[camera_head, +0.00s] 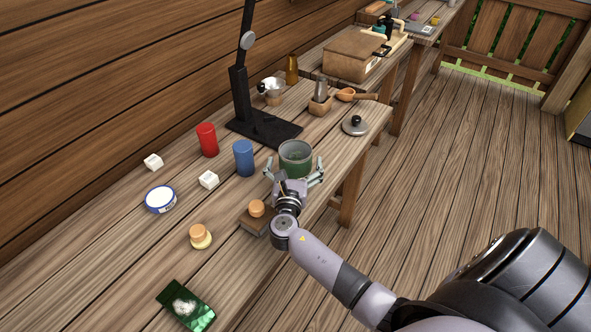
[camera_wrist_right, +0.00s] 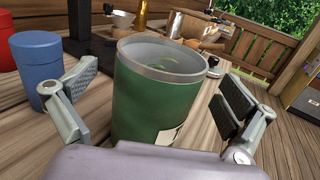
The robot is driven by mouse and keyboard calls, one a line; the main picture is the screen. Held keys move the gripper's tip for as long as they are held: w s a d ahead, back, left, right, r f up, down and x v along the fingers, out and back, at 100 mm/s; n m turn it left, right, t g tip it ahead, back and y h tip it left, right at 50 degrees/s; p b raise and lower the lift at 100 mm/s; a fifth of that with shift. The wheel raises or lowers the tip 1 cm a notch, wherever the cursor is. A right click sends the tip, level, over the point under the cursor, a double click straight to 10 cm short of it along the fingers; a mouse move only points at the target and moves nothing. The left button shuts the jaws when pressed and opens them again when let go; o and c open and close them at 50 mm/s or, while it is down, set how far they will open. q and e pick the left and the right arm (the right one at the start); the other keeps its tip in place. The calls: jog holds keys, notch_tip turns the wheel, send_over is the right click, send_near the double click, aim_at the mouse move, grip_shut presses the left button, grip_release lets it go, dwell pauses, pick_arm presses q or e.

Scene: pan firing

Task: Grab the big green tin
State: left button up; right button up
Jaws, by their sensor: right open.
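The big green tin (camera_head: 296,154) stands upright on the wooden table near its right edge, with a silver rim and an open top. It fills the middle of the right wrist view (camera_wrist_right: 155,100), where part of a pale label shows low on its side. My right gripper (camera_head: 294,174) is open, with one finger on each side of the tin. In the wrist view its fingers (camera_wrist_right: 160,105) stand apart from the tin's wall, with a gap on both sides. The tin's lower front is hidden by the gripper. My left gripper is in neither view.
A blue cup (camera_head: 244,158) stands just left of the tin, close to my left-hand finger. A red cup (camera_head: 207,140) is beyond it. A black stand (camera_head: 264,128) rises behind. A lid (camera_head: 355,125) lies to the right. A small wooden block (camera_head: 256,220) sits beside my wrist.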

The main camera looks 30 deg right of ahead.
aim_at(297, 145)
jog(key=x, duration=0.3)
jog(key=shift+w+d, duration=0.1)
jog(key=shift+w, duration=0.05)
jog(key=c, duration=1.9)
